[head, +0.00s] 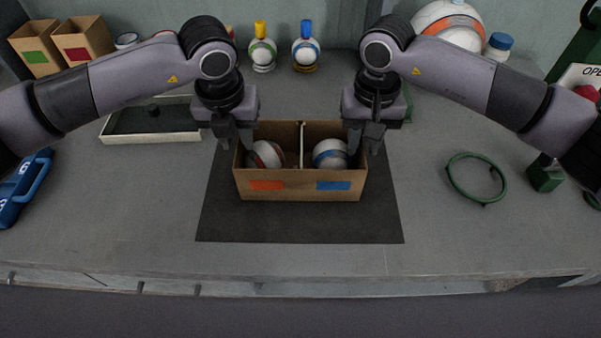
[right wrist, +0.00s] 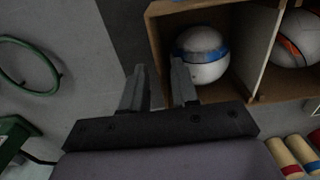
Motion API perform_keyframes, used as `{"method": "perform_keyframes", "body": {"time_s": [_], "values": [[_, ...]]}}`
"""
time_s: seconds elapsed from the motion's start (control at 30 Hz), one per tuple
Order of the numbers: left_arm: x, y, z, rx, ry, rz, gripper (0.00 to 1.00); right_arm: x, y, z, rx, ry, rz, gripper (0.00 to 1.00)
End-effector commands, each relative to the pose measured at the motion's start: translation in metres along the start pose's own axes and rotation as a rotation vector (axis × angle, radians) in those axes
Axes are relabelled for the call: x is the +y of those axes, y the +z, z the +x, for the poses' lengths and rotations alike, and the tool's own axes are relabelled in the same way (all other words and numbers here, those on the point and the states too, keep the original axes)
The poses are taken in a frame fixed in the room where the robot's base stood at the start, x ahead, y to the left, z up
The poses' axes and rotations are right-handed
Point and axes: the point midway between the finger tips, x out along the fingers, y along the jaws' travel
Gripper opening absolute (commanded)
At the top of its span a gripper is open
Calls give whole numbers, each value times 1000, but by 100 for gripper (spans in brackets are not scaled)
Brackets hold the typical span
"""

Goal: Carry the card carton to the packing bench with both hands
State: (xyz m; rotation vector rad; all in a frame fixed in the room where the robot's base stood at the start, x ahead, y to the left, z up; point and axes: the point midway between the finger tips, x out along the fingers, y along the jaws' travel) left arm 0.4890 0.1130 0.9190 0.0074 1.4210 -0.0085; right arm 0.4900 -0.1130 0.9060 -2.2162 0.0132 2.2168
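The card carton (head: 300,189) is an open brown box on a dark mat (head: 300,226), with an orange patch and a blue patch on its front. A divider makes two compartments.
A shallow dark tray (head: 150,135) lies back left and a green ring (head: 477,178) to the right, beside a green block (head: 545,174). A blue object (head: 25,187) is at the far left. The bench front (head: 300,260) is clear.

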Motion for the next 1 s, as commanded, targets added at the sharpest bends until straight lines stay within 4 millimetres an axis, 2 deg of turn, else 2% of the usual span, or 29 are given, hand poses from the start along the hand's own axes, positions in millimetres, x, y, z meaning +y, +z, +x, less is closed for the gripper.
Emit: {"method": "perform_keyframes", "body": {"time_s": [0.5,0.6,0.77,0.87,1.0], "values": [[0,1,-98,-3,0,0,29,0,0,0,1,-1,0,29],[0,1,-109,-3,0,0,29,0,0,0,1,-1,0,29],[0,0,-115,0,0,0,29,0,-1,-6,2,-2,0,29],[0,0,-116,0,0,0,29,0,-1,-19,4,-1,-1,29],[0,0,-115,0,0,0,29,0,-1,-48,6,-1,-1,29]]}}
